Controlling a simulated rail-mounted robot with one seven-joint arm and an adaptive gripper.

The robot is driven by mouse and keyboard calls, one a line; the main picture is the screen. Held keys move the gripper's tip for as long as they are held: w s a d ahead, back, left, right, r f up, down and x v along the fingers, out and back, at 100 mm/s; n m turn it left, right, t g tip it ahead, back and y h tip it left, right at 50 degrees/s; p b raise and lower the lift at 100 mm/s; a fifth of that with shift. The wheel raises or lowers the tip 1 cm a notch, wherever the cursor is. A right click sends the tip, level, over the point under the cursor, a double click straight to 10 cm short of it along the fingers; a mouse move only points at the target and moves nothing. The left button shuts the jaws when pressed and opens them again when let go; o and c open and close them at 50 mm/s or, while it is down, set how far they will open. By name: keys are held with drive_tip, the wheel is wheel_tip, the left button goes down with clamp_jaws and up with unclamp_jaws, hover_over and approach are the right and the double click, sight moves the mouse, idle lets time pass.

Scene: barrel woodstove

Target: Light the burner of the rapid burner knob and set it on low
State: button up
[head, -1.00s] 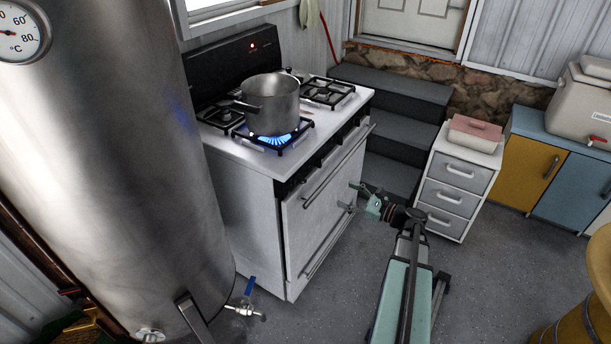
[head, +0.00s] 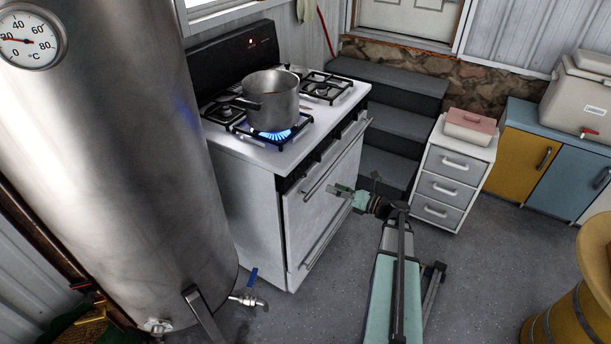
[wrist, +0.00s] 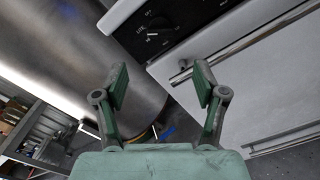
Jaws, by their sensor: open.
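The white stove (head: 240,175) stands left of my arm. A steel pot (head: 270,102) sits on its front left burner, and a blue flame (head: 278,135) burns under it. I cannot tell which burner is the rapid one. In the wrist view a dark knob (wrist: 153,35) with white markings around it is on the black front panel (wrist: 180,22). Its pointer setting is too small to read. My gripper (head: 338,192) is open and empty in front of the oven door; in the wrist view its fingers (wrist: 162,80) are apart, below the knob and not touching it.
The oven door handle (wrist: 260,36) runs beside the right finger. A large steel tank (head: 110,150) with a tap (head: 248,300) stands left of the stove. A drawer cabinet (head: 450,185) and dark steps (head: 390,125) are on the right. Floor in front is free.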

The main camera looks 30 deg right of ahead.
sight(305, 176)
drive_tip(key=p+x, duration=0.2)
drive_tip(key=x, duration=1)
drive_tip(key=shift+w+p, duration=0.1)
drive_tip(key=shift+p, duration=0.25)
drive_tip(key=c, duration=1.1)
